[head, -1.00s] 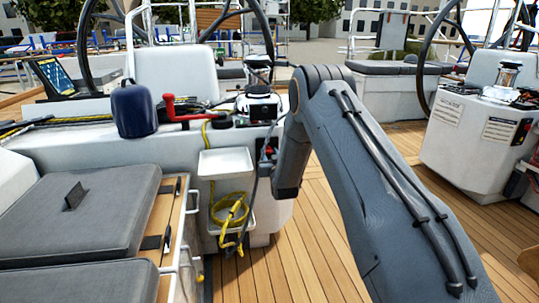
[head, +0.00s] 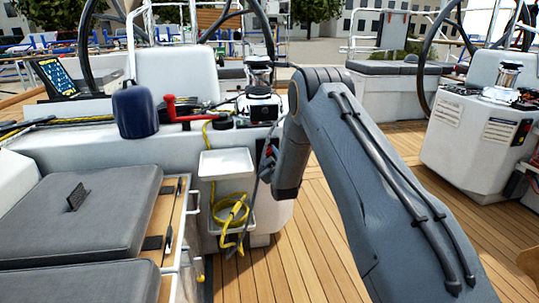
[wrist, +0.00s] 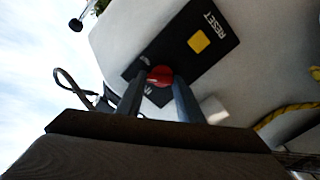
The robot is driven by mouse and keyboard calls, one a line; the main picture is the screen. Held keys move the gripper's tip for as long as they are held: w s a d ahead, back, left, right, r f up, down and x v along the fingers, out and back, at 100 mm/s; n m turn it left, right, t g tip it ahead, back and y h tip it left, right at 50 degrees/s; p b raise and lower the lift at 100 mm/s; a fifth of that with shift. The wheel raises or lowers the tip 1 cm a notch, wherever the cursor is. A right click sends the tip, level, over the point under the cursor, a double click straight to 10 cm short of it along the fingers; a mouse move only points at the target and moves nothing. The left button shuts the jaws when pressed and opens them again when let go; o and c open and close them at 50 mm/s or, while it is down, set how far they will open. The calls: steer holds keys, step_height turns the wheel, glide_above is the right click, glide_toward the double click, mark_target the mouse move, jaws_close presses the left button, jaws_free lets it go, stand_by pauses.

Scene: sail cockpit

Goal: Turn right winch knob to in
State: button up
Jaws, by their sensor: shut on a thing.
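A red knob (wrist: 160,73) sits on a black panel (wrist: 222,30) in the wrist view. The panel bears a yellow square and the word RESET. My gripper (wrist: 160,84) is shut on the knob, with one dark finger on each side of it. The fingers hide the knob's sides, and I cannot read its setting. In the head view, my wrist is beside the end of the near white console (head: 215,140), and my fingertips and the knob are not clear there.
A silver winch (head: 259,73) and a red handle (head: 172,112) are on top of the near console. A yellow rope (head: 232,212) hangs in a white tray below. Another white console (head: 470,130) stands at right. Wooden deck (head: 310,245) lies open between.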

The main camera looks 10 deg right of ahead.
steer(key=n, duration=0.5)
steer(key=shift+n, duration=0.3)
steer(key=n, duration=0.5)
steer(key=shift+a+p, duration=0.1)
steer(key=shift+p, duration=0.2)
steer(key=o, duration=1.1)
steer(key=shift+c, duration=0.2)
steer(key=s+p, duration=0.1)
steer(key=s, duration=0.7)
steer(key=shift+w, duration=0.1)
